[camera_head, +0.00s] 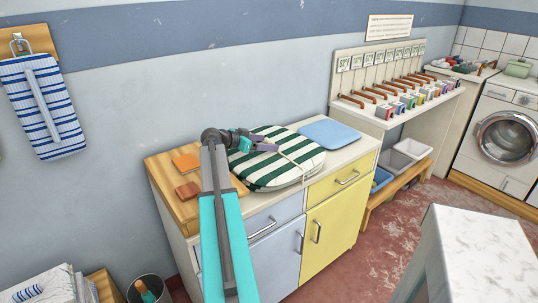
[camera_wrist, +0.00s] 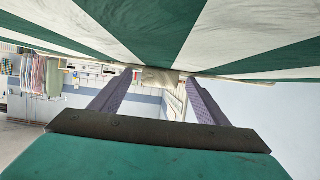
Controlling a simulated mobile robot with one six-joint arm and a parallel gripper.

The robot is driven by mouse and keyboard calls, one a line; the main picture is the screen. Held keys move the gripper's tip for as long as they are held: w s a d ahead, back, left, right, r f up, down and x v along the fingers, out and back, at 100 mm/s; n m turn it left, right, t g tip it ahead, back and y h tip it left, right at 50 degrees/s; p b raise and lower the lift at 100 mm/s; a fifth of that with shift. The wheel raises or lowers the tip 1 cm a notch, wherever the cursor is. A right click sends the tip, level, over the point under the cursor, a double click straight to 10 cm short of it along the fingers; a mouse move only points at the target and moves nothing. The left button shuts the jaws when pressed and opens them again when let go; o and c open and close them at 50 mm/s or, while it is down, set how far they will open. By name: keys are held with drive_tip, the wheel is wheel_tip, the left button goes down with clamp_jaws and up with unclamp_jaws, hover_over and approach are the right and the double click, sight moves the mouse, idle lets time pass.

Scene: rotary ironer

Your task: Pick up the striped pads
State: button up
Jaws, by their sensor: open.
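The striped pads, a rounded green-and-white shape (camera_head: 285,168), lie on the cabinet top. In the wrist view their striped fabric (camera_wrist: 240,35) fills the upper part of the picture, close to the fingers. My gripper (camera_head: 266,146) is at the pads' upper-left side in the head view, with its purple fingers over or against the striped surface. I cannot tell whether the fingers touch the fabric.
The cabinet (camera_head: 332,217) has a blue folded cloth (camera_head: 329,133) at the right and orange and brown blocks (camera_head: 187,161) at the left. A white table (camera_head: 480,255) stands at front right.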

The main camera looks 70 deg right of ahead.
idle(0.4)
clamp_jaws()
drive_tip(key=shift+r, duration=0.1)
